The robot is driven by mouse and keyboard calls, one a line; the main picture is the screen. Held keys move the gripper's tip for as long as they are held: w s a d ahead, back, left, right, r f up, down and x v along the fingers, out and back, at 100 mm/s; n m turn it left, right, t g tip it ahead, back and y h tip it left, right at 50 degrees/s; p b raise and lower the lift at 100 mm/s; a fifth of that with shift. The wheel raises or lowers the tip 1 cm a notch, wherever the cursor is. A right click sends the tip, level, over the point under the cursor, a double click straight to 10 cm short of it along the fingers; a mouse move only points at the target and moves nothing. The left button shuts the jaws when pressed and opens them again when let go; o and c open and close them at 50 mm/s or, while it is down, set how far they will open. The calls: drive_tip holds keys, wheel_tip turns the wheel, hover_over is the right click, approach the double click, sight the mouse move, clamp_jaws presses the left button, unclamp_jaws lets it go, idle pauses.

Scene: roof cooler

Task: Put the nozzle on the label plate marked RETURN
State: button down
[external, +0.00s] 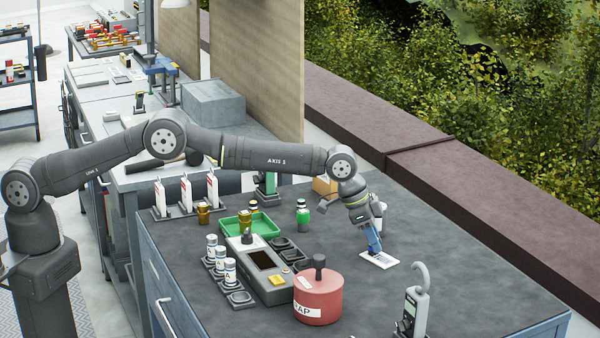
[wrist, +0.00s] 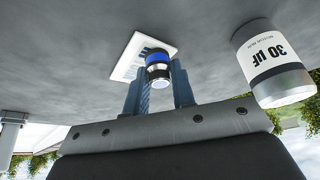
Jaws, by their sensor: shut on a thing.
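The nozzle (wrist: 158,68), a short cylinder with a blue band and a dark and silver body, is between the two blue fingers of my gripper (wrist: 159,90). My gripper (external: 374,246) is shut on it. In the wrist view the nozzle overlaps a white label plate (wrist: 127,62) with blue marks, whose words I cannot read. The plate (external: 388,263) also shows on the dark bench in the external view, right under my fingertips. The fingers hide the nozzle there. I cannot tell whether the nozzle touches the plate.
A white canister marked 30 µF (wrist: 272,60) stands close beside my gripper. A red pot (external: 319,297), a grey instrument (external: 262,270), a green tray (external: 246,225) and small bottles (external: 303,218) stand to the left. A hooked meter (external: 412,305) is in front. The bench's right side is clear.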

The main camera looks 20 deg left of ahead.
drive_tip(key=shift+f, duration=0.1)
drive_tip(key=c, duration=1.2)
unclamp_jaws()
drive_tip(key=v, duration=1.2)
drive_tip(key=x, duration=1.2)
drive_tip(key=shift+f, duration=0.1)
drive_tip(key=shift+r, duration=0.2)
